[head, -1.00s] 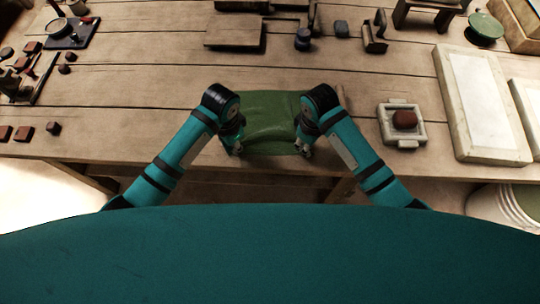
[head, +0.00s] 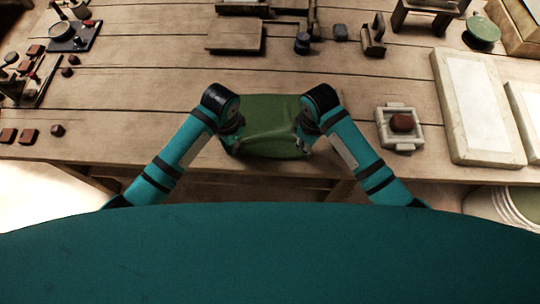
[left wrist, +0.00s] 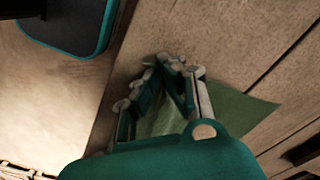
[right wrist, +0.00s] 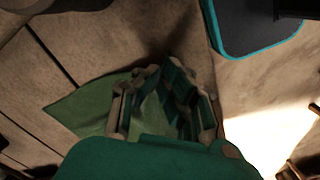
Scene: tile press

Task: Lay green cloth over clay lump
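The green cloth (head: 270,108) lies near the table's front edge, with a ridge stretched between my two grippers. My left gripper (head: 236,146) is shut on its left side; the cloth also shows beyond the fingers in the left wrist view (left wrist: 238,112). My right gripper (head: 304,142) is shut on its right side; the cloth shows in the right wrist view (right wrist: 85,108). The fingertips are partly hidden in the head view. The clay lump (head: 402,122), reddish brown and rounded, sits uncovered in a pale square frame (head: 407,146), right of my right gripper.
Large pale slabs (head: 474,105) lie right of the frame. A wooden board (head: 234,35), a small dark jar (head: 302,43) and a green disc (head: 482,31) stand at the back. Small brown blocks (head: 28,136) lie at the far left. Bare tabletop surrounds the cloth.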

